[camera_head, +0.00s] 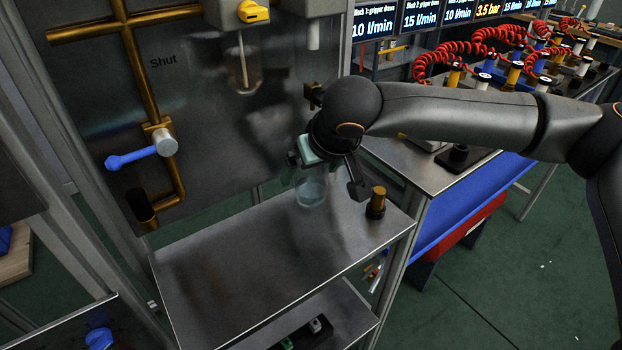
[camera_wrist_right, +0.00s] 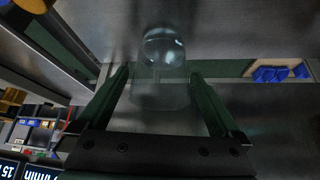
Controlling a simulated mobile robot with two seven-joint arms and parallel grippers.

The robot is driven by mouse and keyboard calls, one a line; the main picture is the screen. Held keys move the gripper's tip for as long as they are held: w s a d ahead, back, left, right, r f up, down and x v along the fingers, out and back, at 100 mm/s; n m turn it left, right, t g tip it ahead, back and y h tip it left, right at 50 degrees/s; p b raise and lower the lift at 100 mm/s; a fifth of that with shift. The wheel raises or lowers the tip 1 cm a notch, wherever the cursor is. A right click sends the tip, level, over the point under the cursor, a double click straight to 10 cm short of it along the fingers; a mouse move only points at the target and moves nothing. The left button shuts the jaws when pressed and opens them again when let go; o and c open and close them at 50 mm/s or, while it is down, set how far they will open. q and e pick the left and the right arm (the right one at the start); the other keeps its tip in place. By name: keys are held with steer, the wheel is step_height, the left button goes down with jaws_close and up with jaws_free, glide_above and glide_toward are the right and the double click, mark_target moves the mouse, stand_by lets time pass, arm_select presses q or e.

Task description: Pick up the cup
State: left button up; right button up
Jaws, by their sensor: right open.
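The clear, see-through cup (camera_head: 311,191) is at the back of the metal shelf (camera_head: 235,265), near the panel. Whether its base rests on the shelf is hard to tell. My right gripper (camera_head: 307,172) reaches in from the right, over the cup's upper part. Its fingers are open. In the right wrist view the cup (camera_wrist_right: 162,62) shows between the two dark green fingers (camera_wrist_right: 160,78), with a gap on each side. My left gripper is not in view.
A small brass post on a black base (camera_head: 377,203) stands at the shelf's right edge, near my gripper. A clear bowl (camera_head: 245,72) hangs under a yellow knob. A blue-handled valve (camera_head: 145,155) is on the panel at left. The shelf's front is bare.

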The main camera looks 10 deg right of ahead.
steer(key=shift+f, duration=0.15)
steer(key=c, duration=1.4)
steer(key=shift+r, duration=0.2)
